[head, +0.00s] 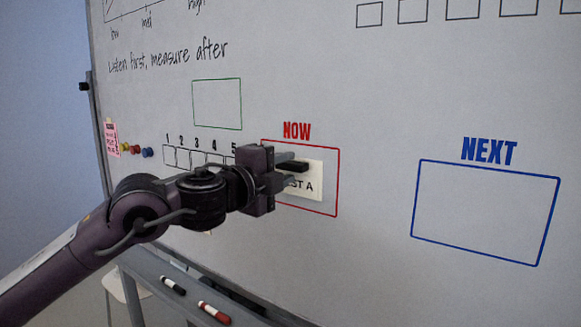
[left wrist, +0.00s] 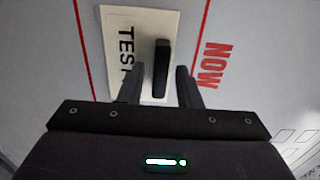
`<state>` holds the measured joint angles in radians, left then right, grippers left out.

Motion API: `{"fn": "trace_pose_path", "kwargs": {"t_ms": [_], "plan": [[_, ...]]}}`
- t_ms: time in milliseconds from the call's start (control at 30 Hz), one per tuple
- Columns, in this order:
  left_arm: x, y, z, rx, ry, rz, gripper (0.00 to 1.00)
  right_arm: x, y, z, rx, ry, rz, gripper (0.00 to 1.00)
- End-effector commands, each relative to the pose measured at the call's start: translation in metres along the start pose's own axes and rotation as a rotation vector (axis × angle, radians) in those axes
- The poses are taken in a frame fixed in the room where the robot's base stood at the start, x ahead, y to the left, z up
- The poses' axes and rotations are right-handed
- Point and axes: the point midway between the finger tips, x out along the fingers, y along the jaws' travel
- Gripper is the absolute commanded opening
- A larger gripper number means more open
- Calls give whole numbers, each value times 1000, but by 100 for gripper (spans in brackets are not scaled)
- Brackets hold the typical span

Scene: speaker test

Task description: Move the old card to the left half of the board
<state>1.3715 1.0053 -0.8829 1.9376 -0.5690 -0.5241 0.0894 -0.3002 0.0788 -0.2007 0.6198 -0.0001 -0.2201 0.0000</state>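The old card (head: 313,186) is a cream card with black "TEST A" lettering, on the whiteboard inside the red NOW frame (head: 337,184). The card also shows in the left wrist view (left wrist: 144,20), with a black bar (left wrist: 161,68) standing out from it like a handle. My left gripper (head: 296,168) is in front of the card. Its fingers, seen in the left wrist view (left wrist: 160,86), are open on either side of the bar, with a gap on each side. The fingers and wrist hide part of the card in the head view. My right gripper is not in view.
An empty blue NEXT frame (head: 484,212) is at right. Left are an empty green frame (head: 217,104), a numbered row of boxes (head: 183,157), coloured magnets (head: 136,150) and a pink note (head: 111,138). Below, the tray (head: 150,270) holds black (head: 173,286) and red (head: 214,313) markers.

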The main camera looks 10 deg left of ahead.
Motion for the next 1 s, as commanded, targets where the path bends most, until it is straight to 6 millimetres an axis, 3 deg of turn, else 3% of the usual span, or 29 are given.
{"fn": "trace_pose_path", "kwargs": {"t_ms": [200, 667, 1000], "plan": [[0, 0, 0, 0, 0, 0, 31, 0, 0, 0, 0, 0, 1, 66], [0, 0, 0, -1, 0, 0, 1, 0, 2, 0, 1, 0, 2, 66], [0, -2, 0, -1, 0, -1, 0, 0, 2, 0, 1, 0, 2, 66]]}}
